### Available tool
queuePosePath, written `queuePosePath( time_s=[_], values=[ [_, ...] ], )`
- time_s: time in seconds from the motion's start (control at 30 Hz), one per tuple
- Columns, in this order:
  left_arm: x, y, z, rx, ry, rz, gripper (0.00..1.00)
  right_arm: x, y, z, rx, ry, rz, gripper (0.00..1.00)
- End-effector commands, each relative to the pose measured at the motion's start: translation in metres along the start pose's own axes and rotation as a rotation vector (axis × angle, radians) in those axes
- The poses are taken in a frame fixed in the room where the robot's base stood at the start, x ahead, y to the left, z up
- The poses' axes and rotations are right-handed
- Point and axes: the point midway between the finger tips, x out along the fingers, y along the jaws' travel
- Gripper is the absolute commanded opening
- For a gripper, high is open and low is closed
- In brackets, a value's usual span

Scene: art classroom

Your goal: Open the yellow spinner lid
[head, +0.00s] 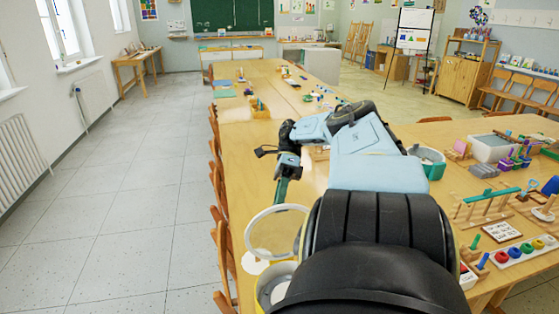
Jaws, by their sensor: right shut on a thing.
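A yellow and white round container (262,292), which looks like the spinner, stands at the near left edge of the table, partly hidden by my right arm. A clear round lid with a pale rim (250,229) stands tilted up above it. I cannot tell whether the lid touches the container. My right gripper (283,178) is beyond the lid, pointing down at the table's left edge. It is shut on a dark green stick-like thing (281,192). My left gripper is not in view.
The long wooden table (240,142) holds craft items at its far end. Chairs line the left side (222,235). The tiled floor (110,220) is clear.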

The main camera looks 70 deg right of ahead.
Motion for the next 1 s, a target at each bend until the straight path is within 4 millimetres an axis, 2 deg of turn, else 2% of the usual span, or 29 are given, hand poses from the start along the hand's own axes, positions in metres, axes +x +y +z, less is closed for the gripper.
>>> queuePosePath(
  time_s=[0.3,0.5,1.0],
  values=[
    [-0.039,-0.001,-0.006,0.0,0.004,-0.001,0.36,-0.038,0.046,0.015,0.002,0.01,-0.002,0.33],
    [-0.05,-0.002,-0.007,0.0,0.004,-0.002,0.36,-0.054,0.067,0.023,-0.004,0.006,0.0,0.33],
    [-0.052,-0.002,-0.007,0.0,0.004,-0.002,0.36,-0.058,0.072,0.026,-0.005,0.002,0.003,0.33]
  ],
)
